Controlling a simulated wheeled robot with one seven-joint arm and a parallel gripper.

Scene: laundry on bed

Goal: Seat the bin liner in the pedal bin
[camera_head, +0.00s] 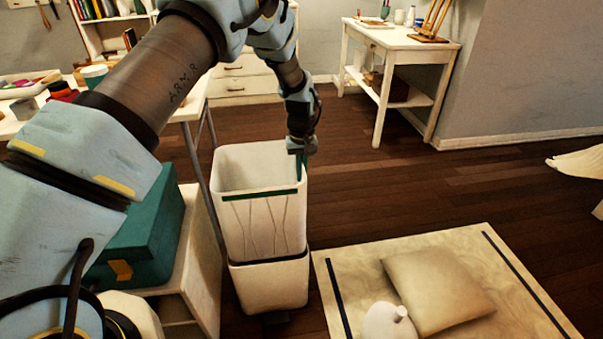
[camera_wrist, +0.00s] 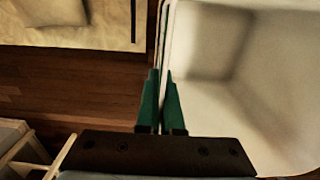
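The bin liner (camera_head: 262,228) is a tall off-white square tub with a dark green stripe below its front rim. It stands upright, its lower part inside the white pedal bin (camera_head: 270,285) and most of its height above the bin's rim. My gripper (camera_head: 299,172) is at the liner's right rim, pointing down. In the wrist view the green fingers (camera_wrist: 161,76) are close together with the liner's thin wall (camera_wrist: 163,45) between them. The liner's inside (camera_wrist: 205,45) shows empty. The liner's bottom is hidden in the head view.
A white stand with a teal box (camera_head: 140,240) is close on the bin's left. A low pale platform (camera_head: 430,235) with a cushion (camera_head: 435,287) and a white jug-like object (camera_head: 388,322) lies on the right. A white desk (camera_head: 400,45) stands behind; wooden floor between is clear.

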